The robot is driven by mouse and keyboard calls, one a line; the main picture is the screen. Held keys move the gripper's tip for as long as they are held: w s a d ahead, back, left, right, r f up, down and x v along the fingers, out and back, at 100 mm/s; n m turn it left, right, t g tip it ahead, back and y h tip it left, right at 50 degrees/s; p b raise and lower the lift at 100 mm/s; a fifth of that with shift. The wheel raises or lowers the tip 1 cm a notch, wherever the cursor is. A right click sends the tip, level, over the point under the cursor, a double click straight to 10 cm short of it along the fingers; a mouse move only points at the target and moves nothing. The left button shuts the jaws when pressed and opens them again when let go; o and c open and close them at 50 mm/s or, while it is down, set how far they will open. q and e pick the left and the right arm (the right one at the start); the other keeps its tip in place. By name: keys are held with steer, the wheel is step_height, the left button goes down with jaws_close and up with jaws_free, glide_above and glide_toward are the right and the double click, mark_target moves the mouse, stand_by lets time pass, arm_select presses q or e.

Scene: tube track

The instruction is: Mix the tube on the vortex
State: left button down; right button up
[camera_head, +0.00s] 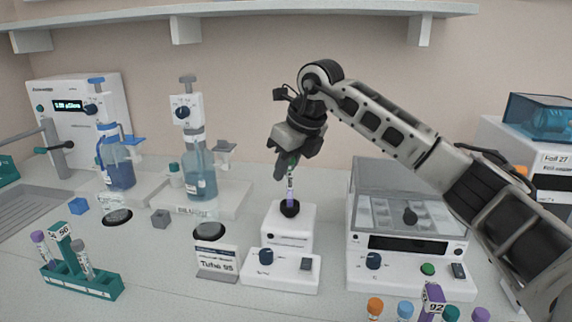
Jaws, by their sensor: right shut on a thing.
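My right gripper (288,162) is above the vortex mixer (284,224), pointing down. My left gripper is not in view.
A teal rack (105,287) with tubes stands at the front left. A clear-lidded machine (410,245) is on the right. Bottles (200,175) stand behind left. Several coloured caps (375,306) show at the front edge.

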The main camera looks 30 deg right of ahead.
steer(key=shift+f, duration=0.45)
stand_by(2.7)
stand_by(2.4)
step_height(320, 180, up, 7)
steer(key=p, duration=0.5)
steer(key=shift+r+p, duration=0.1)
steer(key=shift+p, duration=0.3)
stand_by(0.3)
